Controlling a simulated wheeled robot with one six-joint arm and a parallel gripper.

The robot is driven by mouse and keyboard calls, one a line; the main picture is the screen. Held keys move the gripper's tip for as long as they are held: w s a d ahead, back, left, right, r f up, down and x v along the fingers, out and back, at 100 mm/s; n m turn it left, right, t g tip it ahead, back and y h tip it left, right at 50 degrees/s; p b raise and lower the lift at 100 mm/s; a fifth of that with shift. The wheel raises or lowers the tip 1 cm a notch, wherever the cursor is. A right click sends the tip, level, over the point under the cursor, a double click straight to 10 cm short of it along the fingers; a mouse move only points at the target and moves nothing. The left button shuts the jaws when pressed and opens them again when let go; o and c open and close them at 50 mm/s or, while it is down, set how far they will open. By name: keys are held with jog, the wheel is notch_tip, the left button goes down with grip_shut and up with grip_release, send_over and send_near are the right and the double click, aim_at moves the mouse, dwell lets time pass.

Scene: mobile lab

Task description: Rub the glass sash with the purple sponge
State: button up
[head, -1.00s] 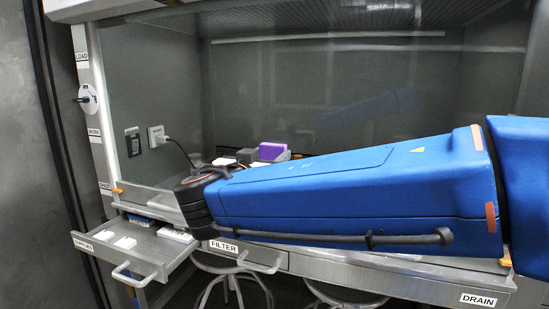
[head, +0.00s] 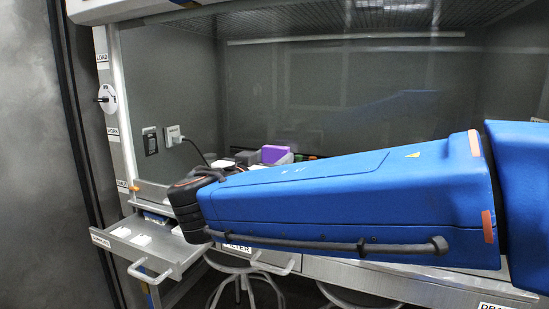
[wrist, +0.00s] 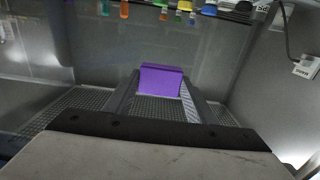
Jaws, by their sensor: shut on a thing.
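The purple sponge (wrist: 160,80) is between the two fingers of my gripper (wrist: 158,94) in the wrist view, and the gripper is shut on it. The sponge also shows in the head view (head: 275,154), just above my blue forearm, which hides most of my gripper. The glass sash (head: 330,85) is the large clear pane across the front of the hood, with faint reflections on it. I cannot tell whether the sponge touches the glass.
An open drawer (head: 185,257) with small white items juts out at lower left. An outlet with a plug (head: 174,136) is on the hood's side wall. Several coloured vials (wrist: 165,8) line the wrist view's top edge.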

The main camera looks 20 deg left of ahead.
jog(key=shift+s+a, duration=0.15)
jog(key=shift+s, duration=1.65)
jog(key=shift+s, duration=0.1)
jog(key=s, duration=0.2)
jog(key=shift+s+a, duration=0.1)
jog(key=shift+s, duration=0.3)
jog(key=shift+w, duration=0.1)
jog(key=shift+w+d+r, duration=0.1)
jog(key=shift+w+r, duration=0.1)
jog(key=shift+w, duration=0.9)
jog(key=shift+w+d+r, duration=0.1)
jog(key=shift+w+r, duration=0.15)
jog(key=shift+w, duration=0.85)
jog(key=shift+w+d+r, duration=0.1)
jog(key=shift+w+r, duration=0.1)
jog(key=shift+w, duration=0.9)
jog(key=shift+w, duration=1.1)
jog(key=shift+d, duration=0.15)
